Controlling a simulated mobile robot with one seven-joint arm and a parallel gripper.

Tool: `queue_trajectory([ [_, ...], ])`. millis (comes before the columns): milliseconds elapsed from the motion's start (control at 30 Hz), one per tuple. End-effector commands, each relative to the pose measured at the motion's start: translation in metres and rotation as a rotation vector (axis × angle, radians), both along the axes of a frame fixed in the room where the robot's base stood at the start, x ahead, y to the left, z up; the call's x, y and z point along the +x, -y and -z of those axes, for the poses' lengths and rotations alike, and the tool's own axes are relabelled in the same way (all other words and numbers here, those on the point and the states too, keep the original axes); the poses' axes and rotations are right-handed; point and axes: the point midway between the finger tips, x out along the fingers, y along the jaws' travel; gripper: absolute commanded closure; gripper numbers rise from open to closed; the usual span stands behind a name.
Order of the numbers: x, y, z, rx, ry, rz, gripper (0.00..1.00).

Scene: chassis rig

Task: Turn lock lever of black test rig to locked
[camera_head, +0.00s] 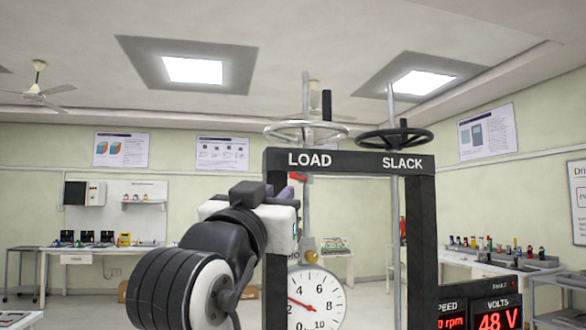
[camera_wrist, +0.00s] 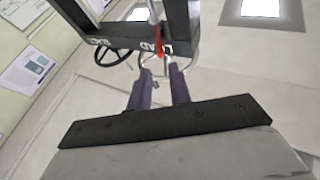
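The black test rig (camera_head: 350,162) stands right of centre in the head view, with LOAD and SLACK on its top beam. A small red part (camera_head: 298,177), likely the lock lever, shows just under the beam at the LOAD side. In the wrist view, a red pointed lever (camera_wrist: 160,38) runs down toward my fingertips. My gripper (camera_wrist: 161,68) is open, with a gap between its two purple-grey fingers. The lever's tip is near this gap; I cannot tell if they touch. In the head view, my arm and the rig's left post hide most of the gripper.
A pale handwheel (camera_head: 305,131) and a black handwheel (camera_head: 395,137) sit above the beam on upright rods. A dial gauge (camera_head: 317,300) hangs inside the frame. A red-digit display (camera_head: 482,312) stands at lower right. Benches line the far walls.

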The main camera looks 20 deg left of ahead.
Motion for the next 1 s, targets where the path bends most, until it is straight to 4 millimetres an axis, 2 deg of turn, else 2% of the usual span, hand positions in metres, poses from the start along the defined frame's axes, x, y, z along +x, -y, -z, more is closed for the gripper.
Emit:
queue_trajectory([
  [33,0.012,0.000,-0.009,-0.003,-0.005,0.004,0.80],
  [200,0.047,-0.002,-0.023,-0.002,-0.004,0.003,0.80],
  [433,0.081,-0.004,-0.036,-0.003,-0.002,0.002,0.80],
  [600,0.092,-0.004,-0.039,-0.002,0.000,0.000,0.80],
  [900,0.094,-0.005,-0.038,-0.001,0.000,-0.001,0.80],
  [1000,0.093,-0.005,-0.038,-0.001,0.001,0.000,0.92],
])
